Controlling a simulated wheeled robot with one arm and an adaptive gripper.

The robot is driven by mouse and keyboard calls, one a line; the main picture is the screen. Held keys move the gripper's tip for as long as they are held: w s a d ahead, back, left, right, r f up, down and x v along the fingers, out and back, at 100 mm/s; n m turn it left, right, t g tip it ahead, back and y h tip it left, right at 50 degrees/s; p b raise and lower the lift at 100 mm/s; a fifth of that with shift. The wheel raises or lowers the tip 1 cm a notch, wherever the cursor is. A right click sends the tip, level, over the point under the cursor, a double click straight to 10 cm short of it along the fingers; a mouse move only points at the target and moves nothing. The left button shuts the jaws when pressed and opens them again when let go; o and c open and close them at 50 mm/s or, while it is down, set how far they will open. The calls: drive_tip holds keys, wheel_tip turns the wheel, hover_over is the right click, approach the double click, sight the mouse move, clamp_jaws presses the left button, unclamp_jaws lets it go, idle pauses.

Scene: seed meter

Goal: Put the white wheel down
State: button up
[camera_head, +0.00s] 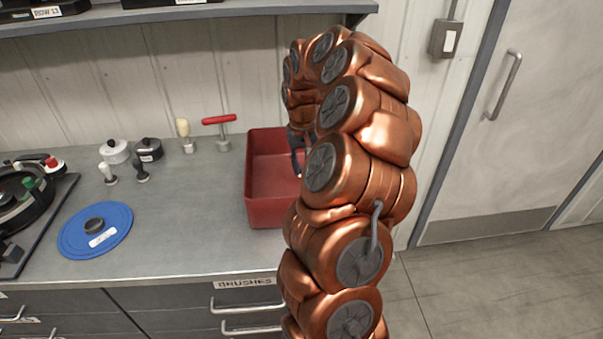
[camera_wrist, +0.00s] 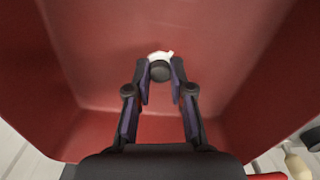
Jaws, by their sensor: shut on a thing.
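My gripper (camera_wrist: 161,82) is shut on the white wheel (camera_wrist: 162,55), which shows in the wrist view as a small white piece behind a dark round hub between the fingertips. The fingers point into the red bin (camera_wrist: 100,125), with its red floor and walls around them. In the head view the red bin (camera_head: 262,210) stands on the counter, and my gripper (camera_head: 297,160) reaches down at its right side, partly hidden by my arm. The wheel is not visible in the head view. I cannot tell whether the wheel touches the bin floor.
On the grey counter (camera_head: 190,240) are a blue disc (camera_head: 82,245), white and black pots (camera_head: 115,151), small-handled tools (camera_head: 107,173) and a red-handled tool (camera_head: 219,121). A dark machine (camera_head: 22,200) stands at the left. Counter between disc and bin is clear.

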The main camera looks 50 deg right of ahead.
sight(302, 168)
wheel_tip(302, 168, down, 3)
drive_tip(key=shift+s+f+p, duration=0.1)
drive_tip(key=shift+f+p, duration=0.1)
drive_tip(key=shift+p, duration=0.3)
drive_tip(key=shift+f, duration=0.15)
drive_tip(key=shift+f, duration=0.2)
drive_tip(key=o, duration=0.9)
drive_tip(key=shift+r, duration=0.15)
